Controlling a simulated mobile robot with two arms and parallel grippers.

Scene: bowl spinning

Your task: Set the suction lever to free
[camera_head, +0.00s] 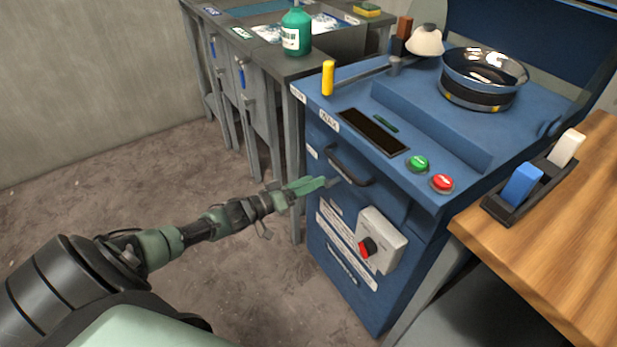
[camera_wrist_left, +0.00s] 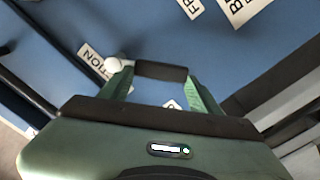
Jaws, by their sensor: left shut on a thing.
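The suction lever (camera_wrist_left: 160,71) shows in the left wrist view as a dark bar across the space between my two green fingertips, in front of the blue cabinet face. My left gripper (camera_wrist_left: 161,90) is shut on it. A round white knob or pivot (camera_wrist_left: 117,66) sits at the bar's left end, beside a label (camera_wrist_left: 95,58) that I cannot read fully. Another label (camera_wrist_left: 190,8) starting with "FR" is at the top. In the head view, my left gripper (camera_head: 308,186) reaches the cabinet's left front side, below the black handle. The lever is mostly hidden there. My right gripper is not in view.
The blue machine (camera_head: 440,130) carries a metal bowl (camera_head: 484,78), a yellow-handled lever (camera_head: 328,78), and green and red buttons (camera_head: 442,183). A black drawer handle (camera_head: 347,165) and grey switch box (camera_head: 382,240) are near my gripper. A wooden table (camera_head: 560,230) stands right.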

